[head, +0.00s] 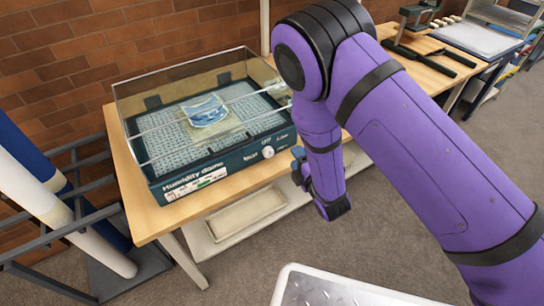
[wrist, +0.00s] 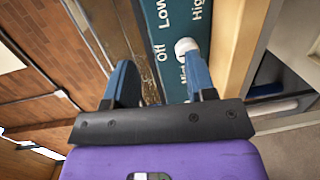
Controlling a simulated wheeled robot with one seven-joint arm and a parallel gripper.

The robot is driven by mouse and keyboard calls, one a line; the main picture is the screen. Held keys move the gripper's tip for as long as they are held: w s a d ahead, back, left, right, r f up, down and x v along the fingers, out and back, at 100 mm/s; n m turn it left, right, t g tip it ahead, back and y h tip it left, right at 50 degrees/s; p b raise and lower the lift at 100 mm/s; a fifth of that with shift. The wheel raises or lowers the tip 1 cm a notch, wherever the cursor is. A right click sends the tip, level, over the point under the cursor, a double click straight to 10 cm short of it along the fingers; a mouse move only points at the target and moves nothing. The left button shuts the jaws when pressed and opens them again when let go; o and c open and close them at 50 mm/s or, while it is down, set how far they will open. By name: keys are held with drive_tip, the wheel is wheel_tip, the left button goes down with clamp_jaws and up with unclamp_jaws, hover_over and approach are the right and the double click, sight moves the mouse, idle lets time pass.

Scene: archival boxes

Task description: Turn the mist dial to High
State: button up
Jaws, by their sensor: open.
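The mist dial is a small white round knob (head: 268,152) on the dark teal front panel of the humidity dome (head: 225,161). In the wrist view the knob (wrist: 186,47) sits ahead of my fingertips, nearer the right finger, with printed labels Off, Low and High around it. Which label it points to is too small to tell. My gripper (head: 298,165) is just right of the dial in the head view, partly hidden by my arm. In the wrist view my gripper (wrist: 163,78) has its two blue fingers apart with nothing between them, and no contact with the knob shows.
The dome's clear cover (head: 150,97) stands over a mesh tray with a curled blue-and-white sheet (head: 207,110). The wooden table (head: 150,212) has a narrow bare strip along its front. A shelf with a pale tray (head: 245,214) lies below. Rolled tubes (head: 50,190) stand at left.

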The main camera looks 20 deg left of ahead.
sight(270, 154)
drive_tip(key=s+f+n+y, duration=0.2)
drive_tip(key=s+f+n, duration=0.1)
drive_tip(key=s+f, duration=0.15)
drive_tip(key=shift+g, duration=0.4)
drive_tip(key=x, duration=1.1)
drive_tip(key=shift+s+a+r, duration=0.1)
drive_tip(key=shift+a, duration=0.1)
drive_tip(key=c, duration=0.7)
